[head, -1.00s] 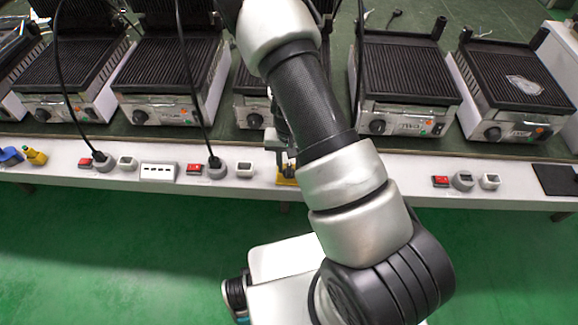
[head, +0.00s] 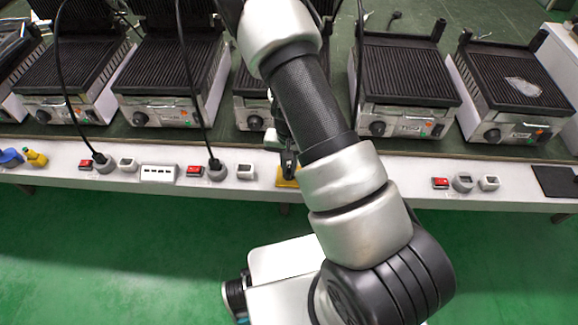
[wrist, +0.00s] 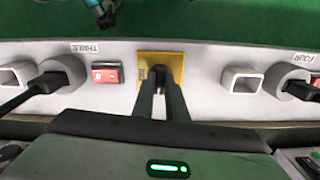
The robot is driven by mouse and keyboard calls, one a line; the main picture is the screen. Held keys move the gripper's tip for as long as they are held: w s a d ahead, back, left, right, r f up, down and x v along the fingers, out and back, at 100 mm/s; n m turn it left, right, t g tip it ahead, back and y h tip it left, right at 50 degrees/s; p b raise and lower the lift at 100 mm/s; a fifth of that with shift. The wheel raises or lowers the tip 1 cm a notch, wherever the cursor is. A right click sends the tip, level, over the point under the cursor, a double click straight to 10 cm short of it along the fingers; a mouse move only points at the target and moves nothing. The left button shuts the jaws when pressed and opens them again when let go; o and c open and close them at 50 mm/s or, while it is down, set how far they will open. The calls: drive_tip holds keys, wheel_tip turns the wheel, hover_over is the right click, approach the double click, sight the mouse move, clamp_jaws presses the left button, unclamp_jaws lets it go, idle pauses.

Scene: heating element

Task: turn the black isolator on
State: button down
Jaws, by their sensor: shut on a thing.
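The isolator's yellow plate (wrist: 176,59) sits on the white panel in the wrist view, and its edge shows in the head view (head: 281,181). My gripper (wrist: 160,84) reaches onto the plate with its two dark fingers close together, shut on the black isolator knob. The knob is mostly hidden between the fingertips, so its angle cannot be told. In the head view my gripper (head: 289,168) is partly hidden behind my arm and is over the plate.
A red switch (wrist: 107,73) and a plugged grey socket (wrist: 65,74) are left of the plate in the wrist view. An empty white socket (wrist: 242,81) and another plugged socket (wrist: 283,80) are right. Several grills, including one (head: 405,75), stand behind the panel.

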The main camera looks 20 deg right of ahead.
sight(289, 170)
drive_tip(key=m+p, duration=0.1)
drive_tip(key=m, duration=0.3)
drive_tip(key=m+p, duration=0.1)
drive_tip(key=m, duration=0.4)
drive_tip(key=m+p, duration=0.1)
drive_tip(key=m, duration=0.3)
drive_tip(key=shift+m+p, duration=0.7)
drive_tip(key=shift+m, duration=1.1)
drive_tip(key=c, duration=1.8)
unclamp_jaws()
drive_tip(key=shift+o, duration=0.2)
wheel_tip(289, 170, up, 18)
drive_tip(key=p, duration=0.3)
drive_tip(key=shift+f+p, duration=0.25)
drive_tip(key=shift+p, duration=0.15)
